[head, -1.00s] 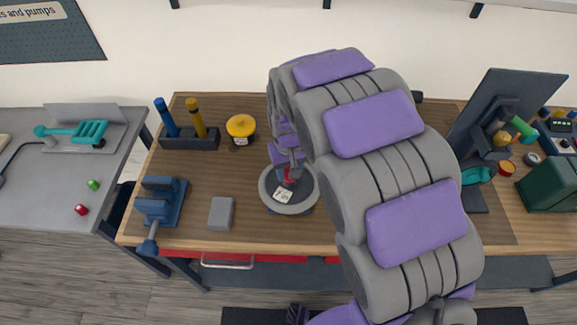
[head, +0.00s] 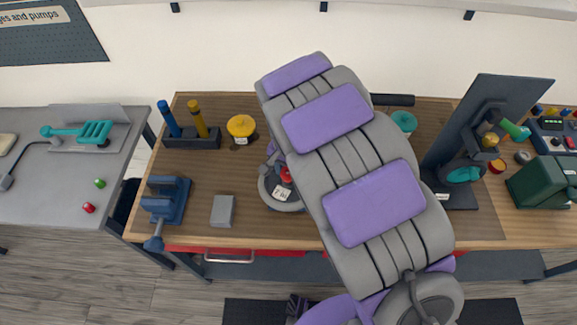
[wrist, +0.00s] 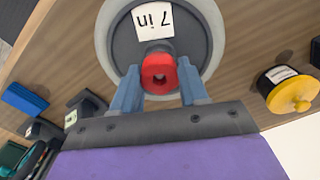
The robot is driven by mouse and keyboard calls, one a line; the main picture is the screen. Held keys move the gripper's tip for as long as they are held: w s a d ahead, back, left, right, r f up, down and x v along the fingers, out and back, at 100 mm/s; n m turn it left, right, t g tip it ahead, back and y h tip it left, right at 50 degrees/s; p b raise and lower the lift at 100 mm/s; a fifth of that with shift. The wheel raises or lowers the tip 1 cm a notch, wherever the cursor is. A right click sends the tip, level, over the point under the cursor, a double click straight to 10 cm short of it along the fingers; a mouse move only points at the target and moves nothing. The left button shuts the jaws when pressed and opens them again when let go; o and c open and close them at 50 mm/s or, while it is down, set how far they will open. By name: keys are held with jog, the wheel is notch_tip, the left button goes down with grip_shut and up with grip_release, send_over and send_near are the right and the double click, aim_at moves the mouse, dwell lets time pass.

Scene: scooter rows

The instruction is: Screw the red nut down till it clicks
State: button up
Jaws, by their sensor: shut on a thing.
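The red nut (wrist: 151,86) sits at the middle of a round grey disc (wrist: 207,24) with a white "7 in" label, in the wrist view. In the head view the nut (head: 286,174) shows as a small red spot on the disc (head: 289,206), which rests on the wooden bench. My arm hides part of the disc and most of the gripper there.
A yellow-topped pot (head: 241,126), a holder with a blue and a yellow handle (head: 191,138), a blue vise (head: 166,201) and a grey block (head: 222,211) stand left of the disc. A dark stand (head: 455,175) is at right. Bare bench lies between block and disc.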

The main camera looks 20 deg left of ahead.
aim_at(287, 172)
jog(key=o, duration=0.6)
jog(key=shift+a, duration=0.1)
jog(key=o, duration=0.5)
jog(key=shift+a, duration=0.2)
jog(key=shift+d, duration=0.15)
jog(key=shift+r, duration=0.15)
notch_tip(287, 172, up, 17)
jog(key=shift+f+p, duration=0.1)
jog(key=shift+p, duration=0.85)
